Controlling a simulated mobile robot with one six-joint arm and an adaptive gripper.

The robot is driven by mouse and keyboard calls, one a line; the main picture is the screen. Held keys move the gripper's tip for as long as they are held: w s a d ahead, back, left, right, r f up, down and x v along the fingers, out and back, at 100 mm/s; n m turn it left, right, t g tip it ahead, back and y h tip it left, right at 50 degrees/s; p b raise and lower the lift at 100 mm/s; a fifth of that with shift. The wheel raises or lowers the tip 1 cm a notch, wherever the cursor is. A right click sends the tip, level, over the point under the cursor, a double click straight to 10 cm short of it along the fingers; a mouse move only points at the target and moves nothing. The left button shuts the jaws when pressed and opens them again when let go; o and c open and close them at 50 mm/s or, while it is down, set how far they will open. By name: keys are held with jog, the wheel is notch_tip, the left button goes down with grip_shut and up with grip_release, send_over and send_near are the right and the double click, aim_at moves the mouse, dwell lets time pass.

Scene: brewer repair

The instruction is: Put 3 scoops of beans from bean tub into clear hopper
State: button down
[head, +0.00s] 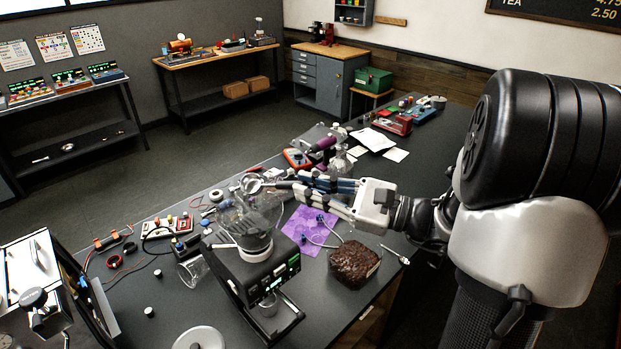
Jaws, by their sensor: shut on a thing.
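My gripper (297,186) reaches in from the right and is shut on the handle of a small metal scoop (251,184). The scoop's round bowl is at the upper rim of the clear hopper (247,224), above it or just behind it; I cannot tell which. I cannot make out what is in the bowl. The hopper sits on a black grinder (255,272) with green lit displays. Its inside looks dark grey, and beans in it are hard to tell. The bean tub (354,264), heaped with dark brown beans, stands right of the grinder, below my forearm.
A purple mat (309,228) with a thin tube lies behind the tub. Clear bottles (340,162) stand behind my gripper. Small parts and a control box (168,227) lie left of the grinder. A steel machine (45,285) stands at the left front.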

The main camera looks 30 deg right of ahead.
jog(key=r+m+p, duration=0.1)
jog(key=p, duration=0.2)
jog(key=w+d+r+m+p, duration=0.1)
jog(key=m+p, duration=0.1)
jog(key=p, duration=0.2)
jog(key=r+m+p, duration=0.1)
jog(key=m+p, duration=0.1)
jog(key=p, duration=0.1)
jog(key=shift+w+d+r, duration=0.15)
jog(key=shift+w+d, duration=0.15)
jog(key=shift+w, duration=0.05)
jog(key=shift+m+h+p, duration=0.3)
jog(key=shift+p, duration=0.1)
